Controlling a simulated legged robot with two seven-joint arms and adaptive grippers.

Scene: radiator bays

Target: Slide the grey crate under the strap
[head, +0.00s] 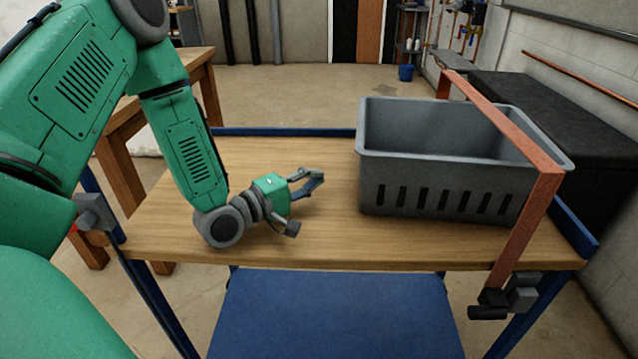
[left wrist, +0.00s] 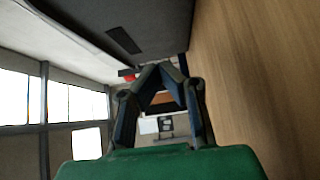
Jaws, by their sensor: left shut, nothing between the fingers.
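The grey crate (head: 440,180) stands upright on the right half of the wooden cart top (head: 300,240). The orange-brown strap (head: 507,125) runs from back to front above its right part, and the crate's right rim shows past the strap. Whether strap and crate touch is unclear. My left gripper (head: 316,179) is shut and empty, low over the wood and left of the crate, with a gap between them. In the left wrist view its fingers (left wrist: 160,72) come together, and a dark slotted wall (left wrist: 110,28), apparently the crate's, shows above. My right gripper is not in view.
A dark clamp (head: 505,296) sits at the strap's front end. A black bench (head: 560,125) and a wall are beyond the cart's right side. A blue lower shelf (head: 335,315) is below. Another wooden table (head: 150,110) stands behind on the left. The cart top around my gripper is bare.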

